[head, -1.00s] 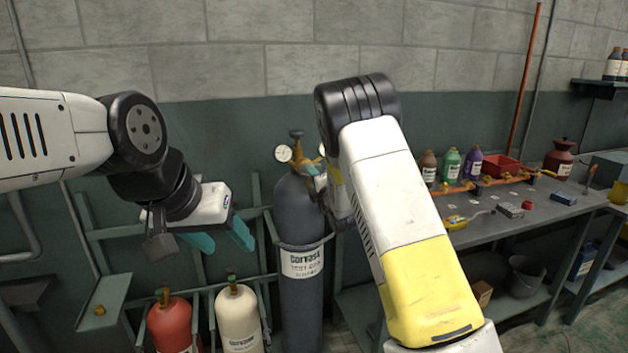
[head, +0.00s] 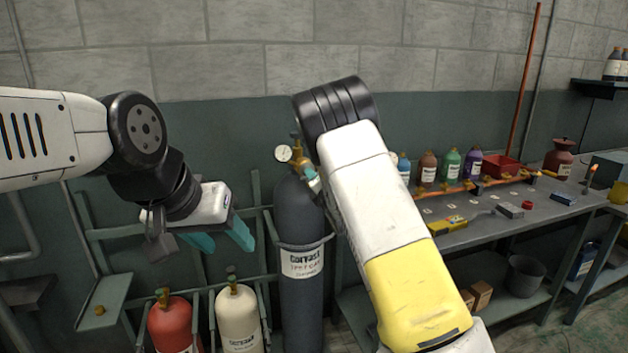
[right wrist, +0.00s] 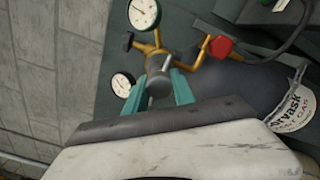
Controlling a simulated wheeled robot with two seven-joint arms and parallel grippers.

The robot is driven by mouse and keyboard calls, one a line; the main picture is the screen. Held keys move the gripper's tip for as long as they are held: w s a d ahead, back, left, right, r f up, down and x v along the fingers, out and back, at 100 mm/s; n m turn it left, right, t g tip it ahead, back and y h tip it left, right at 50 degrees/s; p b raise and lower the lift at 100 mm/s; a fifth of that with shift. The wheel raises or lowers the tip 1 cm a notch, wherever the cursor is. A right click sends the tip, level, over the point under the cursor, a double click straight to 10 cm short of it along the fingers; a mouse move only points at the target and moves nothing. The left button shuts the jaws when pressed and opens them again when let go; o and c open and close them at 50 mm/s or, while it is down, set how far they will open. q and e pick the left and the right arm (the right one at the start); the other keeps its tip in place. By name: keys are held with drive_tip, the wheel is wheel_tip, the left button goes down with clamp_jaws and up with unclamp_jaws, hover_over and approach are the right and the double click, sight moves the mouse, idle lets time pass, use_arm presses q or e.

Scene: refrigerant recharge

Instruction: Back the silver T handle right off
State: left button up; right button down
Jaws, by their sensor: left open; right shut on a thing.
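The silver T handle (right wrist: 158,83) sits at the front of the brass regulator (right wrist: 150,55) in the right wrist view, between the teal fingers of my right gripper (right wrist: 160,88). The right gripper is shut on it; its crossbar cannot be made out. The regulator carries two white gauges, an upper one (right wrist: 143,12) and a lower one (right wrist: 122,85). In the head view my right forearm hides most of the regulator on top of the dark grey cylinder (head: 300,230). My left gripper (head: 218,238) is open and empty, left of the cylinder.
A red knob (right wrist: 219,47) and a black knob (right wrist: 127,41) stand close to my right gripper. A red cylinder (head: 170,325) and a cream cylinder (head: 238,310) stand in the rack. The workbench (head: 490,235) on the right holds bottles and tools.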

drive_tip(key=shift+f, duration=0.1)
drive_tip(key=c, duration=1.1)
unclamp_jaws()
drive_tip(key=shift+o, duration=0.2)
drive_tip(key=v, duration=0.7)
drive_tip(key=shift+s, duration=0.4)
drive_tip(key=shift+d, duration=0.15)
